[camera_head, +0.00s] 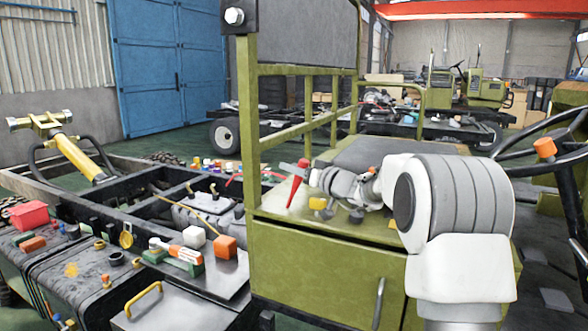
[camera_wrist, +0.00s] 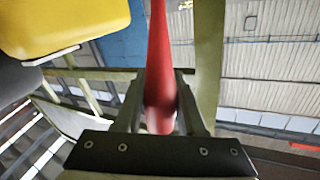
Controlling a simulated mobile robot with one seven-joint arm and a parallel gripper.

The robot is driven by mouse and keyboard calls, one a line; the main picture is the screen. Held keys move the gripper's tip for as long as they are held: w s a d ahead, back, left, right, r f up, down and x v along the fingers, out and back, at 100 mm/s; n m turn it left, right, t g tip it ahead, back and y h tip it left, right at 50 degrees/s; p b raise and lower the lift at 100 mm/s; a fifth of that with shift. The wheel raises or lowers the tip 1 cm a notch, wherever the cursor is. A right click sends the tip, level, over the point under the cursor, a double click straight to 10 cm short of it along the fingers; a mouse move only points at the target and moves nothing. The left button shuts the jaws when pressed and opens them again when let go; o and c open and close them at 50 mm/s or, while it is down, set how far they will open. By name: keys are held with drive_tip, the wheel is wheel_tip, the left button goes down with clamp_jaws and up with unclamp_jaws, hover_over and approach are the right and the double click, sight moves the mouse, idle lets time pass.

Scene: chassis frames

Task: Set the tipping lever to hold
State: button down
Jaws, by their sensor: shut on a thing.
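A red tapered lever (camera_head: 297,184) stands on the green cabinet top in the head view, near its left side and close to the green frame post. It leans slightly, with its wider end up. I take it for the tipping lever. My gripper (camera_head: 305,172) reaches it from the right and is shut on its upper part. In the wrist view the red lever (camera_wrist: 159,50) runs up between the two fingers of my gripper (camera_wrist: 160,95). Any position marking for hold cannot be made out. The lever's foot is small and partly unclear.
A yellow knob (camera_head: 318,204) sits just right of the lever, under my arm. The green frame post (camera_head: 248,130) and rails (camera_head: 300,131) stand close on the left and behind. A black steering wheel (camera_head: 545,140) is at the right. Loose parts cover the chassis at left.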

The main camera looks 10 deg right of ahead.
drive_tip(key=shift+a, duration=0.1)
idle(0.3)
drive_tip(key=shift+w+a+f+n+g+h+p, duration=0.1)
drive_tip(key=shift+w+a+n+g+h+p, duration=0.25)
drive_tip(key=shift+w+a+g+h+p, duration=0.35)
drive_tip(key=shift+w+a+f+n+g+h+p, duration=0.1)
drive_tip(key=shift+w+a+n+g+h+p, duration=0.4)
drive_tip(key=shift+a, duration=0.4)
drive_tip(key=shift+s, duration=0.1)
drive_tip(key=c, duration=0.5)
unclamp_jaws()
drive_tip(key=shift+r, duration=0.1)
drive_tip(key=b+v, duration=0.2)
drive_tip(key=v, duration=1.5)
drive_tip(key=shift+d+r+b, duration=0.2)
drive_tip(key=shift+b, duration=0.15)
